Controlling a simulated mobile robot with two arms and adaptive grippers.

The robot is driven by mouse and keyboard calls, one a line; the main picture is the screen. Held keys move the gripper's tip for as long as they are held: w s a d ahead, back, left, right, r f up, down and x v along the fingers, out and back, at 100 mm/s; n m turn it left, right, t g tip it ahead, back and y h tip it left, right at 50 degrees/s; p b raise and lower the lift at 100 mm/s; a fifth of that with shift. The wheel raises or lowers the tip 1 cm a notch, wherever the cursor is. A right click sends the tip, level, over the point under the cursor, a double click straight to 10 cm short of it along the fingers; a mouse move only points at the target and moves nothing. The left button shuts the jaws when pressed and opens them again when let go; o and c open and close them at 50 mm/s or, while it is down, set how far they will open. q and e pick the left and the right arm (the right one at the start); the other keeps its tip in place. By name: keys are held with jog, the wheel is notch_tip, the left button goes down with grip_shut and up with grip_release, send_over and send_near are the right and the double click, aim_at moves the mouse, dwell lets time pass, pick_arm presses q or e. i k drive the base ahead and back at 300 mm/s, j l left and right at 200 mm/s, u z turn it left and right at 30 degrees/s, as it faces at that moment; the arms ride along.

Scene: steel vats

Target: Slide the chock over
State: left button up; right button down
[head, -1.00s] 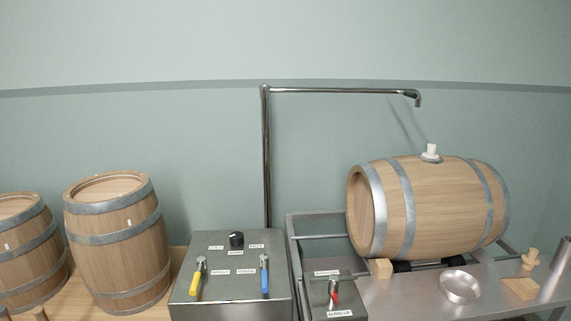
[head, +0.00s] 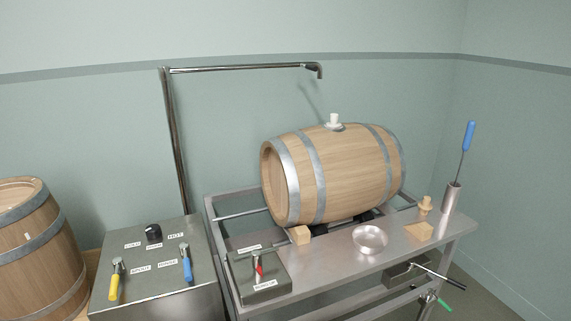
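A wooden chock (head: 299,235) sits on the steel stand's front ledge, against the lower front of the barrel, near its left end. A second flat wooden block (head: 419,231) lies on the ledge further right; I cannot tell whether it is also a chock. The barrel (head: 335,175) lies on its side on dark supports, with a white bung (head: 334,121) on top. Neither of my grippers is in view.
A metal bowl (head: 370,239) stands on the ledge between the two blocks. A wooden bung (head: 425,204) and a steel cup (head: 451,198) holding a blue-handled tool (head: 468,136) are at right. Control boxes (head: 155,262) with levers stand left. An overhead pipe (head: 245,68) reaches above the barrel.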

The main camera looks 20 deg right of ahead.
aim_at(423, 231)
jog(key=z, duration=1.45)
